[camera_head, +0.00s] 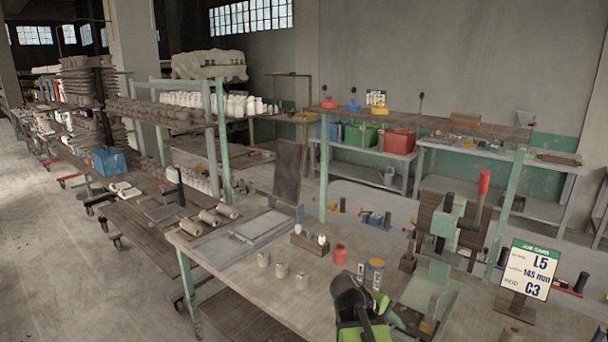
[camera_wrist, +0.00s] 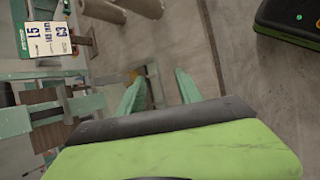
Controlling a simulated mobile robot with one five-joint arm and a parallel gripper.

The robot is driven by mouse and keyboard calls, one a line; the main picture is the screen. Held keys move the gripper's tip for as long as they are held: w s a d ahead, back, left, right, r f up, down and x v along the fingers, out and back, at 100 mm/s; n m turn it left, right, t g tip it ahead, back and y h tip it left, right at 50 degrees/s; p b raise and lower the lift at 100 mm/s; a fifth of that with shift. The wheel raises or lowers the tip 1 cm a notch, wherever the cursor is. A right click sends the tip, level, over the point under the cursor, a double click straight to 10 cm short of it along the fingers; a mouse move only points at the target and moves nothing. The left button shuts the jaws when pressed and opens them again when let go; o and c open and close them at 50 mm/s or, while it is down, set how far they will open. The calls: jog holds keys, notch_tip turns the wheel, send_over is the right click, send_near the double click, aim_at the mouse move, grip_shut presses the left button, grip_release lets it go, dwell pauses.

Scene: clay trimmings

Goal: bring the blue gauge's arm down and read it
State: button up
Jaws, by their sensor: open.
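On the long shelf at the back of the head view, a small blue item (camera_head: 352,106) stands between a red one and a yellow one. It looks like the blue gauge, with a thin upright piece and knob above it that may be its raised arm. It is too small for any reading to show. My gripper (camera_head: 352,300), black and green, is at the bottom of the head view, low over the near bench and far from the blue item. It is open, and I see nothing held in it. The wrist view shows its black-edged green part (camera_wrist: 180,140); no gauge shows there.

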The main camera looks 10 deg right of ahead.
jog(key=a+f+m+y, duration=0.2)
jog(key=a+m+y, duration=0.1)
jog(key=a, duration=0.7)
jog(key=a+f+m+y, duration=0.3)
jog(key=a+y, duration=0.2)
jog(key=a, duration=0.6)
jog(key=shift+s+a+f+t, duration=0.25)
jog(key=shift+a+f+t, duration=0.05)
